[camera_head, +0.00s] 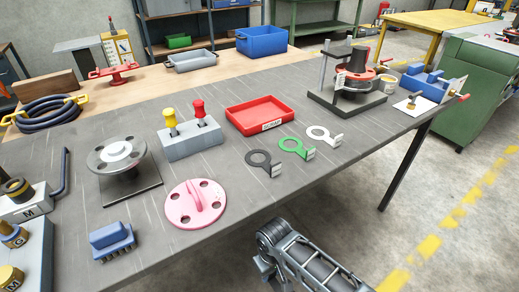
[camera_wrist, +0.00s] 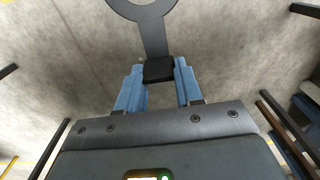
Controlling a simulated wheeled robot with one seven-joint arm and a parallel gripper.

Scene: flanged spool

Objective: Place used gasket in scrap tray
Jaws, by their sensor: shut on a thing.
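In the wrist view my gripper (camera_wrist: 159,74) has its blue fingers shut on the black grip block of a dark grey gasket (camera_wrist: 153,36), which I take as the used gasket. Its flat stem points away from the fingers, and its ring is cut off by the top edge. Bare concrete floor shows behind it. In the head view the red scrap tray (camera_head: 250,107) lies on the grey bench, with a white label on its front; it looks empty. My arm shows at the bottom there; my gripper and the held gasket are not in that view.
Black (camera_head: 258,158), green (camera_head: 292,146) and white (camera_head: 320,133) tabbed gaskets lie in front of the tray. A grey block with yellow and red knobs (camera_head: 192,140) stands left of it, a pink flange cover (camera_head: 196,205) nearer, and a press-like stand (camera_head: 348,95) to the right.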

